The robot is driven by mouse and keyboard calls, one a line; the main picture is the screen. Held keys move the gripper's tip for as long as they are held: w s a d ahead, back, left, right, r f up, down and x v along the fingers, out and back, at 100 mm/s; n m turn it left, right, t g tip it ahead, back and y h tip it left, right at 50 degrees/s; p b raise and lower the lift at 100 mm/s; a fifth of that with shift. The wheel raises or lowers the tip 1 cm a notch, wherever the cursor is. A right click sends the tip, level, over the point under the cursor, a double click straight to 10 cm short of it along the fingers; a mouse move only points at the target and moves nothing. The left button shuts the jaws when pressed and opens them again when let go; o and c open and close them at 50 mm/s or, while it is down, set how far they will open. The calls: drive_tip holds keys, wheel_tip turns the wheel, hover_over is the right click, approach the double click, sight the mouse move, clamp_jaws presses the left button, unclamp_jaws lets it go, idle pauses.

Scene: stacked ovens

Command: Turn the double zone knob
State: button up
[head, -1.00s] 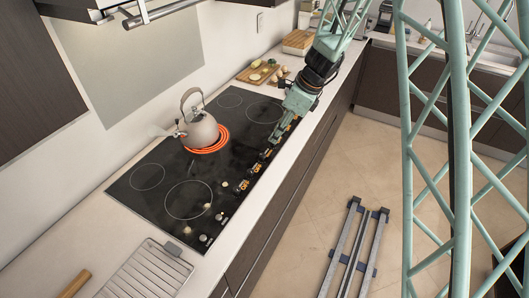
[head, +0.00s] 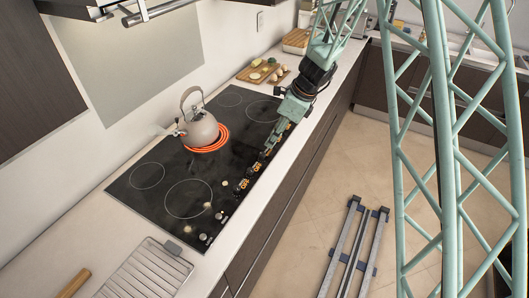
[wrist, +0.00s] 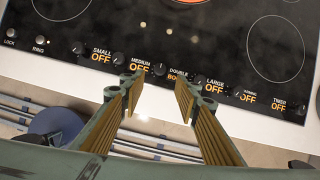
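The double zone knob (wrist: 160,69) is a small dark round knob in the row along the hob's front edge in the wrist view. The knob shows just beyond the gap between the fingertips; I see no contact. In the head view my gripper (head: 267,152) is over the front edge of the hob (head: 165,205) and hides part of the knob row.
A grey kettle (head: 201,130) stands on a glowing orange ring. The medium knob (wrist: 119,58) and the large knob (wrist: 210,88) flank the double knob, and both labels read "OFF". A chopping board (head: 262,72) with food and a wire rack (head: 147,270) lie on the counter.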

sight(263, 154)
drive_tip(key=shift+b+x, duration=0.4)
drive_tip(key=shift+x, duration=4.65)
drive_tip(key=shift+d, duration=0.1)
drive_tip(key=shift+c, duration=0.2)
drive_tip(key=c, duration=0.8)
